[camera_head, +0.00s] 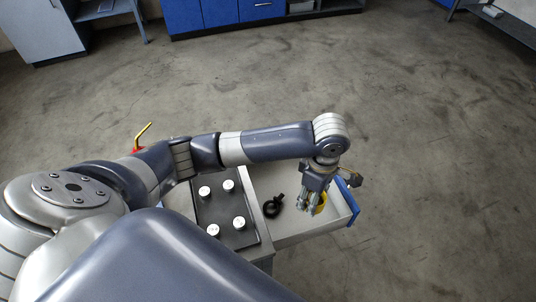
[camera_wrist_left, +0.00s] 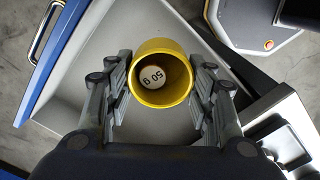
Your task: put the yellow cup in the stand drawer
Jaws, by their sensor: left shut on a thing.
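The yellow cup (camera_head: 321,203) is in or just over the open stand drawer (camera_head: 342,222) in the head view. In the left wrist view the yellow cup (camera_wrist_left: 161,60) stands between the fingers with its mouth toward the camera. A pale disc marked "50 g" (camera_wrist_left: 152,76) lies inside the cup. My left gripper (camera_head: 311,208) points down into the drawer, its fingers shut on the cup; they also show in the left wrist view (camera_wrist_left: 160,88). Whether the cup touches the drawer floor I cannot tell. My right gripper is not in view.
A black ring-shaped part (camera_head: 273,206) lies left of the cup. A dark tray (camera_head: 227,212) with several white-topped weights is on the stand. A yellow bent rod (camera_head: 143,133) rises behind my arm. Blue cabinets (camera_head: 215,14) stand far back; the floor right of the drawer is clear.

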